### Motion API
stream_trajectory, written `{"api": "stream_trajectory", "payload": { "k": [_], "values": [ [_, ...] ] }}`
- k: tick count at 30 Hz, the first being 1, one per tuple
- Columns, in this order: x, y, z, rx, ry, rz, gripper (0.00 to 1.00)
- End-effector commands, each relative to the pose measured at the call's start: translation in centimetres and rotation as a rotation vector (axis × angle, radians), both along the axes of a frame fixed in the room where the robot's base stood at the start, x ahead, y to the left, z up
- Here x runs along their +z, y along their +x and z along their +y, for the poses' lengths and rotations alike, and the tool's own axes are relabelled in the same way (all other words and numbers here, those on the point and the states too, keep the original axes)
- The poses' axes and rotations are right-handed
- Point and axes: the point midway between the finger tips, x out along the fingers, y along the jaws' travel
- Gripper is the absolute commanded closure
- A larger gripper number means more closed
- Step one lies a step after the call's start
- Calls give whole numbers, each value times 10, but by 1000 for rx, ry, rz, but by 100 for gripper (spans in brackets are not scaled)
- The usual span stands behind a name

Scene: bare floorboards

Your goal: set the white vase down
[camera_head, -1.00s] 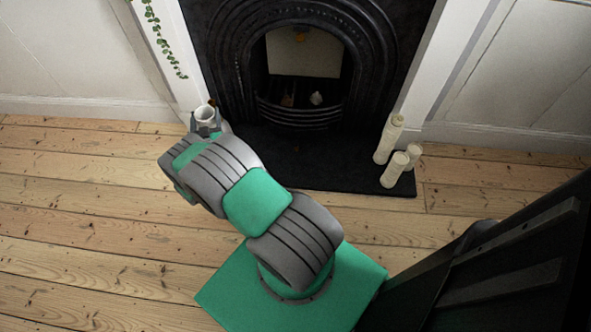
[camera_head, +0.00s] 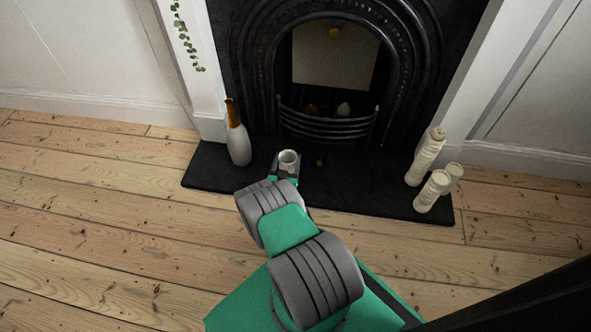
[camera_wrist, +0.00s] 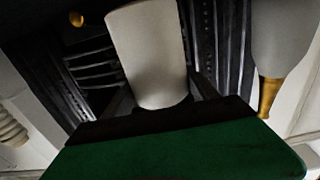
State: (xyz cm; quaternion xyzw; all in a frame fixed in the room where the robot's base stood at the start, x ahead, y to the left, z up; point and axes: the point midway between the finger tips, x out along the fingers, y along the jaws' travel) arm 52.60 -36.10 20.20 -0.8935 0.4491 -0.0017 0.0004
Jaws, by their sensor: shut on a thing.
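The white vase (camera_head: 289,158) is in my gripper (camera_head: 288,168), in front of the fireplace and over or near the dark hearth slab (camera_head: 345,190). Its open round mouth faces up toward the head camera. In the wrist view the vase (camera_wrist: 150,55) fills the upper middle as a plain white cylinder, its near end between the fingers of my gripper (camera_wrist: 165,108). My gripper is shut on it. Most of the vase's lower part is hidden in the head view, and I cannot tell its height above the slab.
A white and amber bottle-shaped vase (camera_head: 238,145) stands on the slab's left end, close to the held vase; it also shows in the wrist view (camera_wrist: 283,35). Cream pillar candles (camera_head: 428,160) stand at the right end. The slab's middle right is clear. The black fire grate (camera_head: 328,125) is behind.

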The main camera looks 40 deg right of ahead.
Motion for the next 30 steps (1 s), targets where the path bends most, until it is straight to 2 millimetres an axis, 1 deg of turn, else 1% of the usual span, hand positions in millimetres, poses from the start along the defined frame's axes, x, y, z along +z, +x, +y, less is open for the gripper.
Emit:
{"api": "stream_trajectory", "payload": {
  "k": [1,3,8,9,12,13,14,20,24,25,30],
  "values": [
    [-24,2,-5,3,0,0,89],
    [-31,6,-9,9,-1,1,89],
    [-41,12,-15,17,-1,1,89],
    [-47,13,-18,17,-1,1,89],
    [-69,13,-17,19,0,4,89],
    [-73,13,-17,20,0,3,89],
    [-75,13,-17,20,0,2,89],
    [-70,13,-17,19,0,3,88],
    [-73,13,-17,19,0,3,89],
    [-73,12,-17,18,1,3,30],
    [-73,12,-17,18,1,3,16]
  ]
}}
